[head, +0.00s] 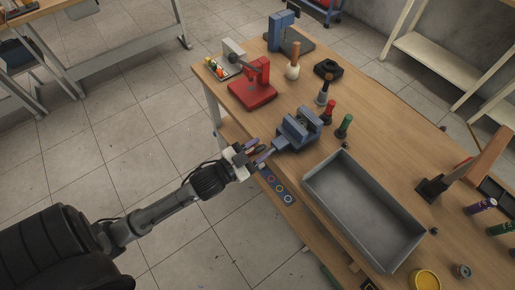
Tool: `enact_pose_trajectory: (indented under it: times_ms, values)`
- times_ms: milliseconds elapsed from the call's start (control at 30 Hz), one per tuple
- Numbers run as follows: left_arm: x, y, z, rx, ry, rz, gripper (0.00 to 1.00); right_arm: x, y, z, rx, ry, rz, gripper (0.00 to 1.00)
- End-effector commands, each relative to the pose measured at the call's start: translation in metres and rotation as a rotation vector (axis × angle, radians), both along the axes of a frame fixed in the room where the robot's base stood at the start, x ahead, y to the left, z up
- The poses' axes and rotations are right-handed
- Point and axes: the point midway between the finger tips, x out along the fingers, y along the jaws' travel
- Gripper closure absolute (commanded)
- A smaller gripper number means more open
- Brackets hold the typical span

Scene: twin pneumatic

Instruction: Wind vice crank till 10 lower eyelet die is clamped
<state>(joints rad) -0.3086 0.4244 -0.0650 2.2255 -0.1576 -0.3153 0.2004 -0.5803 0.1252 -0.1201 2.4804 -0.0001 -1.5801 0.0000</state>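The blue-grey vice (297,131) stands at the front edge of the wooden bench, near the middle of the head view. Its screw end points towards my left arm. My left gripper (259,155) is at that end, at or beside the crank, whose handle is mostly hidden by the fingers. I cannot tell whether the fingers are closed on it. Something small may sit between the vice jaws, but it is too small to make out as the 10 lower eyelet die. My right gripper is not in view.
A grey tray (364,212) lies right of the vice. Red (329,111) and green (344,126) handled tools stand close behind the vice. A red press (256,87) stands further back.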

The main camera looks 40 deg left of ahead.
Motion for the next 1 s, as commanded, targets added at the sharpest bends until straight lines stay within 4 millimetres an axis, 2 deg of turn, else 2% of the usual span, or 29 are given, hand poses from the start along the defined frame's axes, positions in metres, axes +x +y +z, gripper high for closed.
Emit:
enact_pose_trajectory:
  times_ms: [367, 533, 667, 1000]
  values:
    - [0.000, 0.000, 0.000, 0.000, 0.001, 0.000, 0.57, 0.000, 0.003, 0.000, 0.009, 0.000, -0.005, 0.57]
    - [-0.008, 0.001, -0.001, -0.001, 0.003, 0.000, 0.57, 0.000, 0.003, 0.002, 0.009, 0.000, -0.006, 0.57]
    - [-0.025, 0.004, 0.000, -0.001, 0.004, 0.000, 0.57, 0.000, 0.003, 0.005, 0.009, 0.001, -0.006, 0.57]
    - [-0.085, 0.013, 0.000, 0.000, 0.005, 0.001, 0.57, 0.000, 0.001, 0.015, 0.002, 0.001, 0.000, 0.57]
